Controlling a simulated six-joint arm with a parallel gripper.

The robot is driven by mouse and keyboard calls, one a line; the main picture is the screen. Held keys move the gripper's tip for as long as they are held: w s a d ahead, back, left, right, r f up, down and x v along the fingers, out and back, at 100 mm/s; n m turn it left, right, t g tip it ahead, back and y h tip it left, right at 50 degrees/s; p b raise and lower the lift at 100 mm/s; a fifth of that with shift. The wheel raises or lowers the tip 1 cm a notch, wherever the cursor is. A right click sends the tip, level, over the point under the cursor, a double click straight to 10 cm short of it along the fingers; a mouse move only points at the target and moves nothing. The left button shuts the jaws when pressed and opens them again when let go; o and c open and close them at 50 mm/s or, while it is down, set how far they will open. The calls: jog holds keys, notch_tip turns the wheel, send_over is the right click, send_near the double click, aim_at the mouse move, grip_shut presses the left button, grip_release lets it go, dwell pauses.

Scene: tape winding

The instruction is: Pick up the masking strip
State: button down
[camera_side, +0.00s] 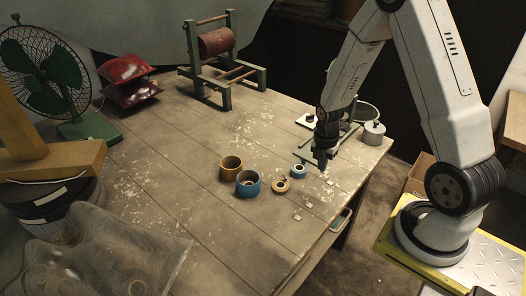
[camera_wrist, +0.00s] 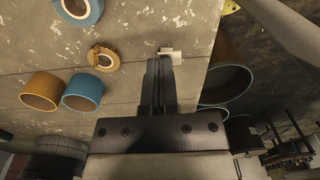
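The strip (camera_wrist: 172,53) is a small pale off-white piece right at my fingertips in the wrist view. Several similar small pale pieces lie along the right side of the table in the side view, one of them at the front (camera_side: 298,218). My gripper (camera_side: 325,172) points down over that side of the table. In the wrist view my gripper (camera_wrist: 161,64) has its two dark fingers close together with a very narrow gap. The strip overlaps the tips in the picture, but I cannot tell whether they pinch it or are only above it.
A blue tape roll (camera_side: 299,166), a brown tape roll (camera_side: 281,192), a blue cylinder (camera_side: 247,190) and an ochre cylinder (camera_side: 229,174) stand left of my gripper. A grey lidded pot (camera_side: 374,135) stands behind it to the right. The table's front middle is clear.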

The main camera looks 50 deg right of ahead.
jog(key=shift+r, duration=1.9)
dwell(0.7)
jog(key=shift+w, duration=0.1)
